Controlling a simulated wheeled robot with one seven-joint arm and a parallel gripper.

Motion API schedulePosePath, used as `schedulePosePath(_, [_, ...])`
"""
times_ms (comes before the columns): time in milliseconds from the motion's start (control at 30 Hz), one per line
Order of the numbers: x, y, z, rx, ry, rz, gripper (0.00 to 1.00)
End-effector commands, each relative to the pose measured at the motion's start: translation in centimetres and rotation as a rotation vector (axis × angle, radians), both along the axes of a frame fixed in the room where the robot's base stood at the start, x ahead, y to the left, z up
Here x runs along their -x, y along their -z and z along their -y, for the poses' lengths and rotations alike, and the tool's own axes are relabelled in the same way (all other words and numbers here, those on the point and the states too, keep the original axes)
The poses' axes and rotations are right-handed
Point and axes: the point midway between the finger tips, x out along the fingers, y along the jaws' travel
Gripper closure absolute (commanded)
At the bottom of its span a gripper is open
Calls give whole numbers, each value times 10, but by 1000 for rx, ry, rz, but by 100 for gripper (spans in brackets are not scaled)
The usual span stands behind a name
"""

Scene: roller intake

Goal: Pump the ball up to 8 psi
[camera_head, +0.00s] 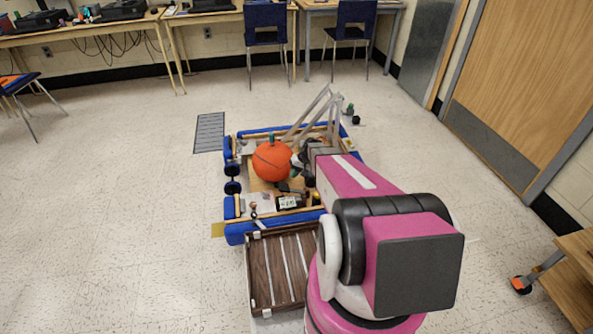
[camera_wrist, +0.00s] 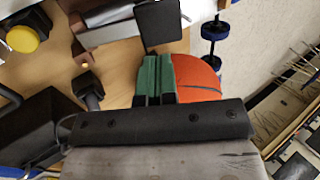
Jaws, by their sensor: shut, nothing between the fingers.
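The orange ball (camera_head: 272,160) sits inside the blue-framed roller intake (camera_head: 236,234). A small green piece (camera_head: 271,139) shows at its top. My gripper (camera_wrist: 158,78) has green fingers, which are together with nothing between them. In the wrist view they cover part of the ball (camera_wrist: 197,78); I cannot tell whether they touch it. In the head view my wrist is just right of the ball, and the fingertips are hard to make out. A dark box with a small pale display (camera_head: 287,201) lies in front of the ball; I cannot tell if it is the pump.
A brown slatted tray (camera_head: 252,287) lies in front of the intake. Grey bars (camera_head: 310,115) rise at its back right. A yellow knob (camera_wrist: 28,40) and a dark panel (camera_wrist: 160,24) show in the wrist view. Open floor (camera_head: 120,200) lies to the left.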

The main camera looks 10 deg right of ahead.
Motion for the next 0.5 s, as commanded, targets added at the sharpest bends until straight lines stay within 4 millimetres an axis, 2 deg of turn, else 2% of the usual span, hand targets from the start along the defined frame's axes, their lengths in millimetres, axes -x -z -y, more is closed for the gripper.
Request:
schedulePosePath(133, [0,7,-4,0,0,0,100])
schedulePosePath(500, [0,9,-5,0,0,0,100])
